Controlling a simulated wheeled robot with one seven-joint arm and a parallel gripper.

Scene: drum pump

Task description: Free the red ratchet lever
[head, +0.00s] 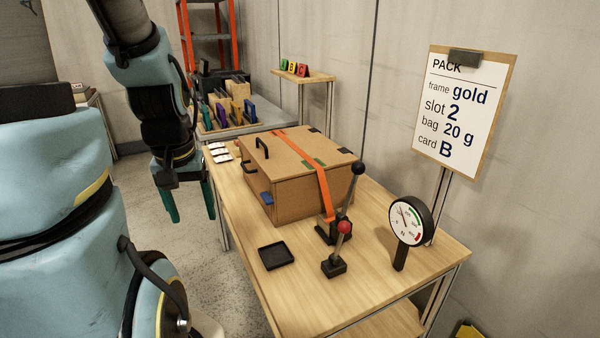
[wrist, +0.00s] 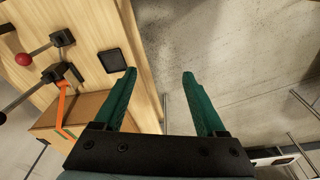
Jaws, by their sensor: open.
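A lever with a red knob (head: 344,227) rises from a small black base (head: 333,266) near the table's front; its red knob also shows in the wrist view (wrist: 23,59). Just behind it, a lever with a black knob (head: 358,168) rises from a black block (head: 326,233). An orange strap (head: 323,187) runs over a brown box (head: 290,202) down to that block. My gripper (head: 190,203) is open and empty, pointing down left of the table, apart from both levers. In the wrist view, nothing is between its green fingers (wrist: 159,74).
A black tray (head: 275,256) lies left of the red-knobbed lever. A round gauge (head: 410,222) stands to the right. A sign (head: 464,100) stands behind it. White cards (head: 220,153) lie at the far left table end. A bench with colored frames (head: 228,115) is beyond.

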